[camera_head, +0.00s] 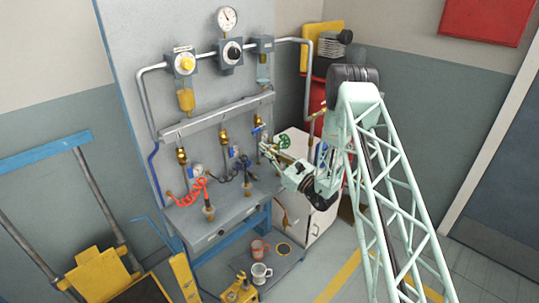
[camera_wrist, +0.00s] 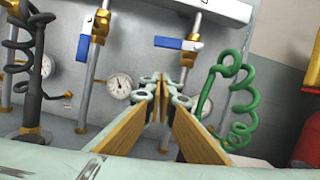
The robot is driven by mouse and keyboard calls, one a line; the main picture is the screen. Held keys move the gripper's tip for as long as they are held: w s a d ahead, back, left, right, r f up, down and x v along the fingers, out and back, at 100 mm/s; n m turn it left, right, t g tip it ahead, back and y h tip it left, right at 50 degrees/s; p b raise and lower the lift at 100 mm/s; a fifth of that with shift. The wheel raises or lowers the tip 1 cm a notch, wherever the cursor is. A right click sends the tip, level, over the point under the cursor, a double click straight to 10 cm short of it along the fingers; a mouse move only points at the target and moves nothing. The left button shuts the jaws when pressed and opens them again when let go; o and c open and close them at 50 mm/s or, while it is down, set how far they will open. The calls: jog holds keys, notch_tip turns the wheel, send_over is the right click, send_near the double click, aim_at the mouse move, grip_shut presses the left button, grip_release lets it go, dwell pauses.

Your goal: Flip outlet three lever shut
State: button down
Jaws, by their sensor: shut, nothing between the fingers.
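In the head view, three outlets with brass valves run along the grey panel. The rightmost one, third from the left, has a blue lever (camera_head: 258,128). In the wrist view this blue lever (camera_wrist: 177,43) lies crosswise to its upright pipe, pointing left from the brass valve (camera_wrist: 192,50). The neighbouring outlet's blue lever (camera_wrist: 84,46) hangs along its own pipe. My gripper (camera_head: 264,147) is in front of the right outlet; in the wrist view its wood-faced fingers (camera_wrist: 160,79) meet, empty. The fingertips appear below the crosswise lever, apart from it.
A green coiled hose (camera_wrist: 240,100) hangs just right of my fingers, and a dark coiled hose (camera_wrist: 28,50) is at left. A pressure gauge (camera_wrist: 119,86) sits left of the fingertips. A red coiled hose (camera_head: 190,193) is at the left outlet. A white cabinet (camera_head: 300,215) stands below my arm.

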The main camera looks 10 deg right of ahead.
aim_at(256, 131)
jog(key=shift+w+a+r, duration=0.15)
jog(key=shift+a+r, duration=0.05)
jog(key=shift+r, duration=0.5)
jog(key=shift+w+a+r, duration=0.1)
jog(key=shift+a+r, duration=0.05)
jog(key=shift+r, duration=0.55)
jog(key=shift+w+a+r, duration=0.15)
jog(key=shift+a+r, duration=0.05)
jog(key=shift+r, duration=0.5)
jog(key=shift+d+r, duration=0.1)
jog(key=shift+r, duration=0.1)
